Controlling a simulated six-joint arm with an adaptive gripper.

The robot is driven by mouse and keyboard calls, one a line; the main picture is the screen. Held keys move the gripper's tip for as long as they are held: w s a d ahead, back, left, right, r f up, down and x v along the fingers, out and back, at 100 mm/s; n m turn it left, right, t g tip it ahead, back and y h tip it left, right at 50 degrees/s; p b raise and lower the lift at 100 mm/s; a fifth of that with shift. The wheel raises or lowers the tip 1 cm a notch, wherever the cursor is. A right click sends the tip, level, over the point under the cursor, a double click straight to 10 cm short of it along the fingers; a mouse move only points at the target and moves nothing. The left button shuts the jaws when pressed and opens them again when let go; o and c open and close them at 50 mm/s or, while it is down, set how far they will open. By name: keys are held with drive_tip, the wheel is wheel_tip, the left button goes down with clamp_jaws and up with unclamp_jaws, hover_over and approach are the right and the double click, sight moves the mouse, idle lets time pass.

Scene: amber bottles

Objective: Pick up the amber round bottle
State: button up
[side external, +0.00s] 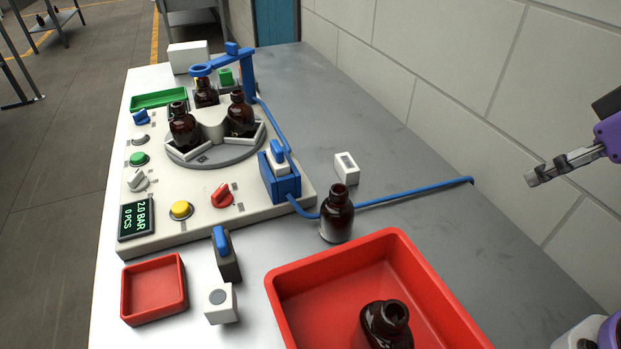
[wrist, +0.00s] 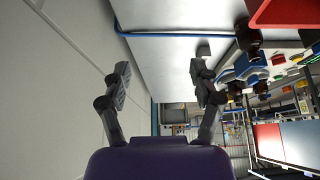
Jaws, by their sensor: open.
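Several dark amber round bottles are in the side external view, and I cannot tell which one the task names. One amber bottle (side external: 337,217) stands upright on the grey table beside the large red bin. Another bottle (side external: 386,325) is inside the bin, tilted. Bottles (side external: 184,130) also stand on the round turntable of the white machine. My gripper (side external: 545,175) is at the right, raised and well apart from all the bottles. In the wrist view my gripper (wrist: 158,75) is open with nothing between the fingers. A dark bottle (wrist: 248,38) shows there at the upper right.
The large red bin (side external: 283,288) is at the front. A blue cable (side external: 400,191) crosses the table. A small white block (side external: 346,167), a smaller red tray (side external: 153,288) and a blue-topped switch (side external: 227,255) are nearby. A wall (side external: 430,80) runs along the right. The table's right part is clear.

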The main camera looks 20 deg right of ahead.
drive_tip(key=n+y, duration=0.3)
drive_tip(key=n, duration=0.4)
approach(341, 191)
drive_tip(key=shift+y, duration=0.3)
drive_tip(key=x, duration=0.4)
drive_tip(key=shift+w+f, duration=0.2)
drive_tip(key=shift+w, duration=0.25)
drive_tip(key=x, duration=0.6)
drive_tip(key=shift+s+d+f, duration=0.1)
drive_tip(key=shift+s+d, duration=0.1)
drive_tip(key=shift+s, duration=0.05)
drive_tip(key=shift+c, duration=0.4)
clamp_jaws()
